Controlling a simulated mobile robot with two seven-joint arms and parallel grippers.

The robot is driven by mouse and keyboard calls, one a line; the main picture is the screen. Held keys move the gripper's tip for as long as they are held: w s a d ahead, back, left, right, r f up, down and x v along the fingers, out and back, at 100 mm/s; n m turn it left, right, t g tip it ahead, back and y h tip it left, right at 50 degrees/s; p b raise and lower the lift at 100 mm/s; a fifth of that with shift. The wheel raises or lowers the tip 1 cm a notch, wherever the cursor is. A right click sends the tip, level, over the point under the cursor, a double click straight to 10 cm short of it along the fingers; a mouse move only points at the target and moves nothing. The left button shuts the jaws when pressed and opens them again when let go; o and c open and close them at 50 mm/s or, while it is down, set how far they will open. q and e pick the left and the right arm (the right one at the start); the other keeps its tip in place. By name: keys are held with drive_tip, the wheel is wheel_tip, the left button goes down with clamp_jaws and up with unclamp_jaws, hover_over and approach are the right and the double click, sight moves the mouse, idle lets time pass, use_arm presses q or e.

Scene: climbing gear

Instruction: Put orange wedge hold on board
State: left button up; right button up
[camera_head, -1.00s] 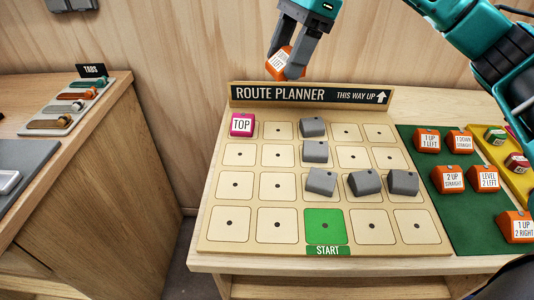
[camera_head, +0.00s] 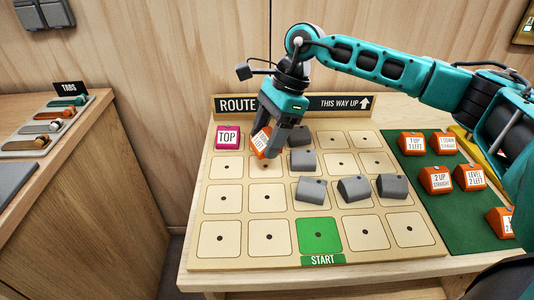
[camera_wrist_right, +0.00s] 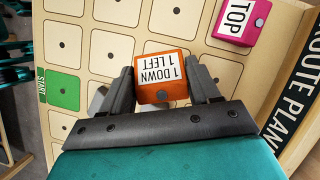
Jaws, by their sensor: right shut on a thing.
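My right gripper (camera_head: 273,142) is shut on an orange wedge hold (camera_head: 260,143), held over the board's upper rows just right of the pink TOP hold (camera_head: 228,138). In the right wrist view the orange wedge hold (camera_wrist_right: 162,76) sits between both fingers, and its label reads "1 DOWN 1 LEFT". I cannot tell whether it touches the board. The route planner board (camera_head: 203,243) has a grid of squares with dots, a green START square (camera_head: 319,236) in the front row and several grey holds (camera_head: 311,190). My left gripper is not in view.
More orange wedge holds (camera_head: 437,180) stand on a green mat (camera_head: 420,218) to the right. A side cabinet (camera_head: 90,190) with a tabs rack (camera_head: 45,128) stands at the left. The board's front-left squares are bare.

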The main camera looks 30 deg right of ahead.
sight(267, 166)
drive_tip(key=shift+f, duration=2.35)
drive_tip(key=shift+f+b, duration=0.15)
drive_tip(key=shift+b, duration=0.2)
drive_tip(key=o, duration=1.1)
drive_tip(key=p+v, duration=0.1)
drive_tip(key=v, duration=1.1)
